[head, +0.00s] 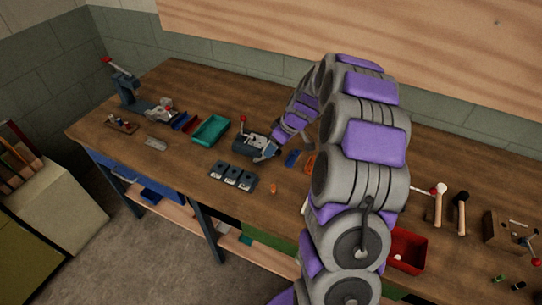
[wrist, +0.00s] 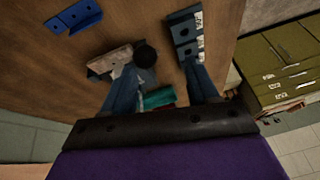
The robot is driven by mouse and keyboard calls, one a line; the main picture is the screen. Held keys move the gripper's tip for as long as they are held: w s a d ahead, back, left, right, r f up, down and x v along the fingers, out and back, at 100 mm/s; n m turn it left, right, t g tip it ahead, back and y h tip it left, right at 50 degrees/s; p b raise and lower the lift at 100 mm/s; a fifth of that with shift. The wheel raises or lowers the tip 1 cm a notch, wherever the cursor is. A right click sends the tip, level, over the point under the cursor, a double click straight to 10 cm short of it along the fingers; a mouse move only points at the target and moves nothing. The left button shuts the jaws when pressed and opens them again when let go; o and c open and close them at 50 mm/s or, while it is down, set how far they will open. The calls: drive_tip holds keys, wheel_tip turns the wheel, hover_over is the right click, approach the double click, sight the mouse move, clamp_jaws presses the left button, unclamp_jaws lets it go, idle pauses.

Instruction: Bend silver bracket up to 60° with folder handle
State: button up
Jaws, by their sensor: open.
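My gripper (wrist: 162,78) shows in the wrist view with its two blue fingers spread apart and nothing clearly held between them. A pale silver-grey piece (wrist: 108,60) lies by the left finger, beside a dark round knob (wrist: 145,55); whether it is the silver bracket I cannot tell. In the head view, my arm reaches down to a blue-grey bench tool with a red-knobbed handle (head: 243,119), which looks like the folder. The handle stands roughly upright. My gripper and the tool overlap there, so contact between them cannot be told.
A teal tray (head: 211,130) is left of the tool; several dark labelled blocks (head: 233,176) are in front. A blue bracket (wrist: 75,17) lies nearby. A red bin (head: 408,247) and mallets (head: 440,205) are at the right. A red-handled tool (head: 126,82) stands far left.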

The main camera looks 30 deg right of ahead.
drive_tip(key=f, duration=0.1)
drive_tip(key=w+f, duration=0.1)
drive_tip(key=f, duration=0.1)
drive_tip(key=d+f, duration=0.1)
drive_tip(key=f, duration=0.1)
drive_tip(key=shift+w+d+b, duration=0.1)
drive_tip(key=shift+w+b, duration=0.05)
drive_tip(key=shift+b, duration=0.15)
drive_tip(key=shift+d+f, duration=0.1)
drive_tip(key=shift+d, duration=0.05)
drive_tip(key=shift+a, duration=1.15)
drive_tip(key=shift+c, duration=0.6)
drive_tip(key=shift+d, duration=0.15)
drive_tip(key=shift+c, duration=1.4)
drive_tip(key=shift+d, duration=0.5)
drive_tip(key=c, duration=0.3)
drive_tip(key=shift+c, duration=0.7)
drive_tip(key=shift+a, duration=0.2)
clamp_jaws()
drive_tip(key=shift+r, duration=0.2)
